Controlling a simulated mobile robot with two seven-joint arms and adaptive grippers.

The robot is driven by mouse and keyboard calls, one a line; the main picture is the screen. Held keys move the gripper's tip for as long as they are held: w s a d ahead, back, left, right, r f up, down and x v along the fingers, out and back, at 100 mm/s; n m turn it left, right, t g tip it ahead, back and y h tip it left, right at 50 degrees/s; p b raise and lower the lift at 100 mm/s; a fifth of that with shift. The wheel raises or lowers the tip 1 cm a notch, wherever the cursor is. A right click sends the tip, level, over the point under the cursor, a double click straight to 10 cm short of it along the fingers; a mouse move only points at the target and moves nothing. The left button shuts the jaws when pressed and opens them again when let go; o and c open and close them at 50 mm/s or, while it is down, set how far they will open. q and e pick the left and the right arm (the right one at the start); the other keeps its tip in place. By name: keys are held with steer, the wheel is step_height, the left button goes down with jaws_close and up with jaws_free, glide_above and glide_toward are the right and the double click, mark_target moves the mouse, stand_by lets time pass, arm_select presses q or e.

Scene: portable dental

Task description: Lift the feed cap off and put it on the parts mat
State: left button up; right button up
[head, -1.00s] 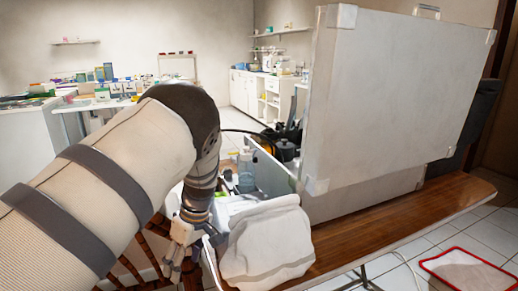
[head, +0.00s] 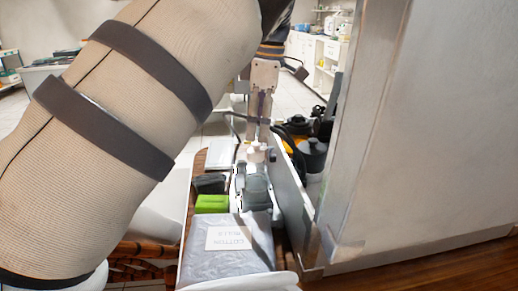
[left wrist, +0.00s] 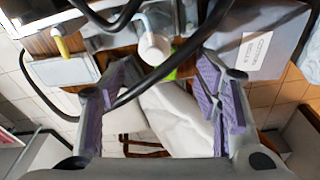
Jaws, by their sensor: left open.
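A small white rounded cap (head: 256,153), which looks like the feed cap, sits on top of a clear bluish bottle (head: 257,188) in the head view. It also shows in the left wrist view as a white round top (left wrist: 154,48), beyond the fingertips. My left gripper (head: 256,170) comes down from above by the bottle; in the left wrist view its purple-padded fingers (left wrist: 160,85) stand apart with nothing gripped. A dark cable crosses in front of them. I cannot make out the parts mat for sure. My right gripper is not in view.
A grey pack labelled cotton rolls (head: 228,245) lies just in front of the bottle, with a green box (head: 212,204) to its left. A tall pale case panel (head: 410,130) stands close on the right. Dark-lidded containers (head: 312,155) stand behind the low divider.

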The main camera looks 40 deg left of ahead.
mark_target(256, 143)
arm_select(q)
steer(key=f, duration=0.6)
steer(key=shift+a, duration=0.4)
steer(key=c, duration=1)
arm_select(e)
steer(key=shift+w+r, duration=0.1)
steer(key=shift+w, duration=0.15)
